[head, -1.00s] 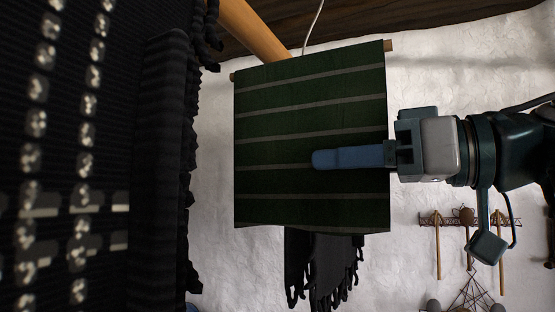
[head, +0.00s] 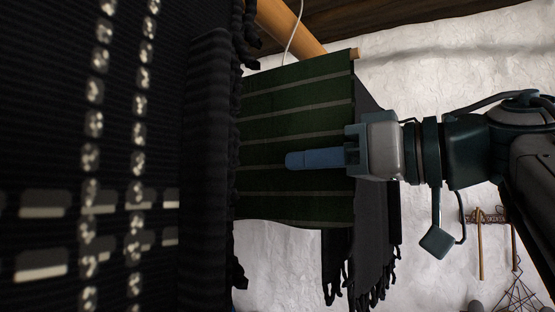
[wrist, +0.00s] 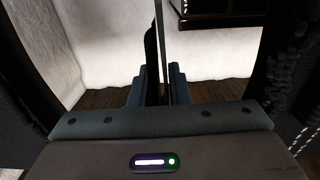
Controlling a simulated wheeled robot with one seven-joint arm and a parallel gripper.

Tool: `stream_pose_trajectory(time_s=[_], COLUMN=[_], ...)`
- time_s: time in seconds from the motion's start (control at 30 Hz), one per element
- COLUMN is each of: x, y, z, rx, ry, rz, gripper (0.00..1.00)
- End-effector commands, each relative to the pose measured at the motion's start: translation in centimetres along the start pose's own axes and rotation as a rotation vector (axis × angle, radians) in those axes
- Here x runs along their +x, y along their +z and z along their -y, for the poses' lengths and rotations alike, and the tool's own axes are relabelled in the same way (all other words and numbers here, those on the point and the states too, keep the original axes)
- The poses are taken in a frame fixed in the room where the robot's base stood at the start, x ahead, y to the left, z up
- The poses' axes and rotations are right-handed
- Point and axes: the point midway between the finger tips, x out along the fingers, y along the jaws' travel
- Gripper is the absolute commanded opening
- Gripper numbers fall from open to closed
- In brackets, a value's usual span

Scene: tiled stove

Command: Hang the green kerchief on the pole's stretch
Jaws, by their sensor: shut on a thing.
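The green kerchief (head: 300,207), dark green with pale stripes, hangs spread out in the head view. In the wrist view the kerchief (wrist: 162,50) is a thin, nearly edge-on dark strip between the fingers (wrist: 155,85). A thick wooden pole (head: 289,31) slants behind the kerchief's top; I cannot tell whether they touch.
The black textile (head: 205,150) with pale patterns fills the left, close to the camera. Another black fringed cloth (head: 370,245) hangs behind the kerchief. A wall rack (head: 487,216) is at lower right. White wall shows at right.

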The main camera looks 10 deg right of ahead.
Motion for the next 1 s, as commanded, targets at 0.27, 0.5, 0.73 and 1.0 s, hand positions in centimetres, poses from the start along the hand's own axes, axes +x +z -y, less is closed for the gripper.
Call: stream_pose_trajectory(time_s=[0.27,0.5,0.73,1.0], x=[0.5,0.5,0.5,0.5], y=[1.9,2.9,3.0,3.0], z=[0.1,0.0,0.0,0.0], rx=[0.0,-0.001,-0.001,-0.001], ry=[0.0,0.0,0.0,0.0], rz=[-0.001,-0.001,-0.001,-0.001], gripper=[0.0,0.0,0.0,0.42])
